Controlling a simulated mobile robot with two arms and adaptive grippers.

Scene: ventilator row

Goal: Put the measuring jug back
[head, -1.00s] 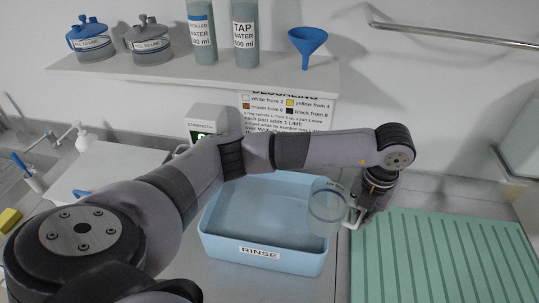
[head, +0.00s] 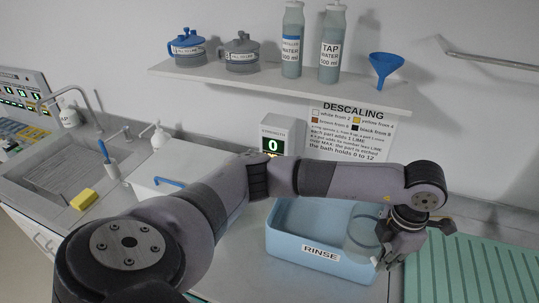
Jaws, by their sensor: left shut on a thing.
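The measuring jug (head: 362,236) is a clear, see-through cup. In the head view it shows in front of the right end of the blue RINSE tub (head: 320,252). My left gripper (head: 388,250) is shut on the jug at its right side, where the handle is. My arm hides part of the tub's back rim. I cannot tell whether the jug is over the tub or just beside its right wall. My right gripper is not in view.
A green ridged mat (head: 465,272) lies right of the tub. A shelf (head: 270,85) above holds two lidded pots, two water bottles and a blue funnel (head: 386,68). A white box (head: 176,172) and a sink (head: 62,170) with a yellow sponge (head: 84,200) are at left.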

